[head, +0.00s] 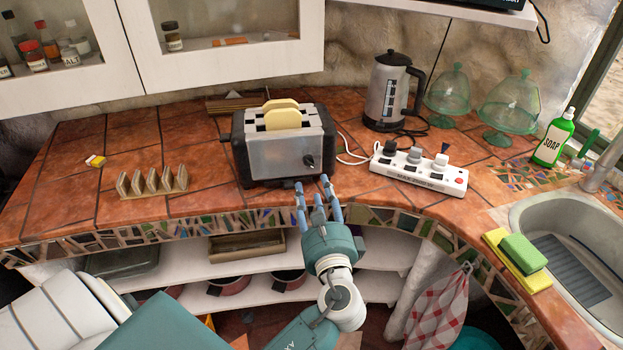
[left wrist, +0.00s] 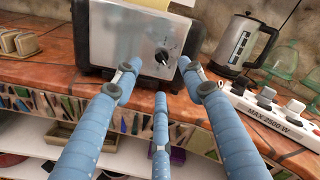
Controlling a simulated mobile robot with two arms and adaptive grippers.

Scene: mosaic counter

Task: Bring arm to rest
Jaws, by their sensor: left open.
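My left gripper (head: 318,199) is open and empty at the front edge of the counter, just in front of the toaster (head: 258,160). Its three blue fingers point up toward the toaster's front and knob. In the left wrist view my left gripper (left wrist: 156,85) shows spread fingers with nothing between them. The toaster (left wrist: 130,40) stands behind the fingertips; I cannot tell whether they touch it. Two slices of bread (head: 283,119) stick up from the toaster's slots. My right gripper is not in view.
A power strip (head: 418,171) with plugs lies right of the toaster, and a kettle (head: 388,92) stands behind it. A toast rack (head: 152,184) stands to the left. Glass domes (head: 508,104), a soap bottle (head: 553,138), sponges (head: 522,252) and the sink (head: 530,212) are at right. Open shelves lie below.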

